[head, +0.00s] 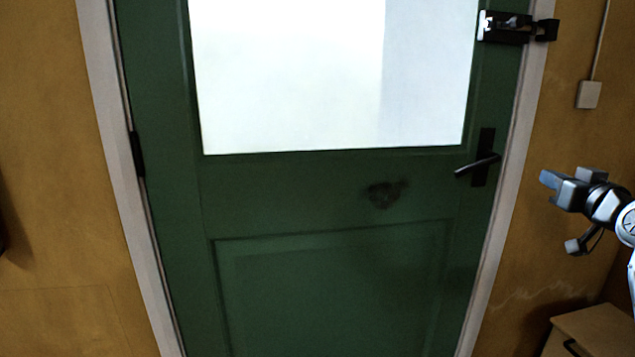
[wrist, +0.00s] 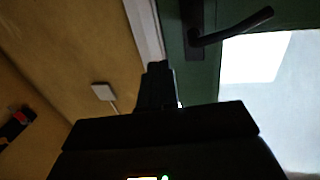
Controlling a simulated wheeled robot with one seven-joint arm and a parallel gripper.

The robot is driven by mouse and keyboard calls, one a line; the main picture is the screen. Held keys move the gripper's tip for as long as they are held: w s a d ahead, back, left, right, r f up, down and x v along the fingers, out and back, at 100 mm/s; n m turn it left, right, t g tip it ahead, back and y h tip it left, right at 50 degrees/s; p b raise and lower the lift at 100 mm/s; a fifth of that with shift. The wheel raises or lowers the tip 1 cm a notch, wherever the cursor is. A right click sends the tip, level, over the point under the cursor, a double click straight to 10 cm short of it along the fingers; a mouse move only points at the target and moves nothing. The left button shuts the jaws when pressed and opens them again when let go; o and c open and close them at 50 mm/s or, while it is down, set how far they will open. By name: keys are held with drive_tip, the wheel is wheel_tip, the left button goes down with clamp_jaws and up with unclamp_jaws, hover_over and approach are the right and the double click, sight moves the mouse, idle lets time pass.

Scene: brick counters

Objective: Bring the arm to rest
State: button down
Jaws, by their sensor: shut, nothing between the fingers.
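My gripper (head: 548,180) shows at the right of the head view, in front of the yellow wall and to the right of the green door (head: 330,200). It points left and its fingers are together with nothing between them. In the wrist view my gripper (wrist: 158,68) is a dark shape with its fingers closed. The black door handle (head: 478,164) is left of the gripper in the head view, apart from it. The handle also shows at the top of the wrist view (wrist: 235,27).
The door has a bright window (head: 330,75) and a black latch (head: 517,27) at its upper right. A white switch box (head: 588,95) is on the wall above my gripper. A wooden cabinet (head: 595,332) stands at the lower right. The door appears closed in its pale frame.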

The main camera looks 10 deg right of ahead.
drive_tip(key=s+a+f+m+g+p, duration=0.1)
drive_tip(key=s+a+f, duration=0.3)
drive_tip(key=a+f, duration=0.25)
drive_tip(key=s+a+f+p, duration=0.1)
drive_tip(key=s+a+f, duration=0.3)
drive_tip(key=a+f, duration=0.3)
drive_tip(key=s+a+f+p, duration=0.1)
drive_tip(key=s+a+f, duration=0.35)
drive_tip(key=s, duration=0.25)
drive_tip(key=s+a+f+p, duration=0.2)
drive_tip(key=s+a+f, duration=0.1)
drive_tip(key=s+a, duration=0.35)
drive_tip(key=s+a+r+g+y+p, duration=0.1)
drive_tip(key=s+a, duration=0.2)
drive_tip(key=s, duration=0.6)
drive_tip(key=s+a+g+p, duration=0.1)
drive_tip(key=s+a, duration=0.2)
drive_tip(key=s, duration=0.5)
drive_tip(key=s+a+r+n+y+p, duration=0.2)
drive_tip(key=s+r, duration=0.7)
drive_tip(key=s, duration=0.5)
drive_tip(key=shift+n, duration=0.7)
drive_tip(key=shift+d+f, duration=0.1)
